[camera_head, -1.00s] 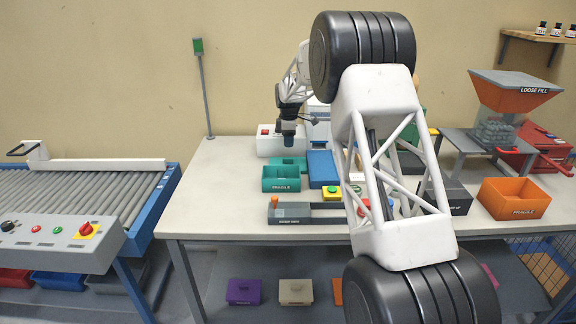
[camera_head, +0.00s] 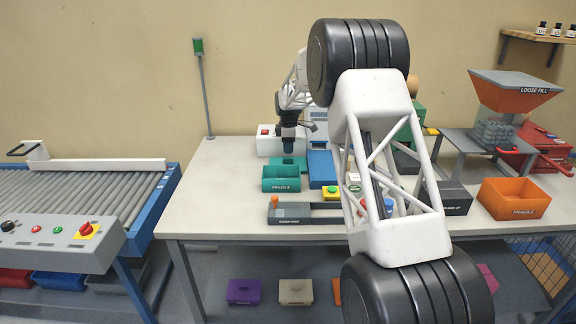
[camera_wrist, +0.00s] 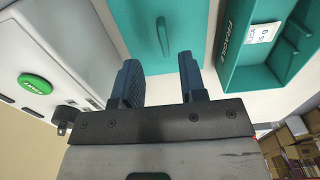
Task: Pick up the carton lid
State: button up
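The teal carton lid (camera_head: 292,162), a flat plate with a raised bar handle, lies on the table just behind the teal open carton (camera_head: 282,180) marked FRAGILE. In the wrist view the lid (camera_wrist: 150,30) is ahead of the fingers, its handle roughly in line with the gap between them. The carton (camera_wrist: 265,45) is to its right there. My gripper (camera_head: 288,145) is above the lid, pointing down. In the wrist view my gripper (camera_wrist: 160,80) has its two blue fingers apart with nothing between them. Whether the fingertips touch the lid cannot be told.
A white machine (camera_head: 268,142) with a red button stands behind the lid; a green button (camera_wrist: 35,84) shows in the wrist view. A blue box (camera_head: 321,168) is close on the lid's right. An orange carton (camera_head: 513,199) stands far right. The table's left end is clear.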

aim_at(288, 163)
jog(key=shift+f, duration=0.15)
jog(key=shift+s+f, duration=0.15)
jog(key=shift+f, duration=1.1)
jog(key=shift+s+f, duration=0.1)
jog(key=shift+f, duration=1.1)
jog(key=shift+c, duration=0.4)
grip_shut()
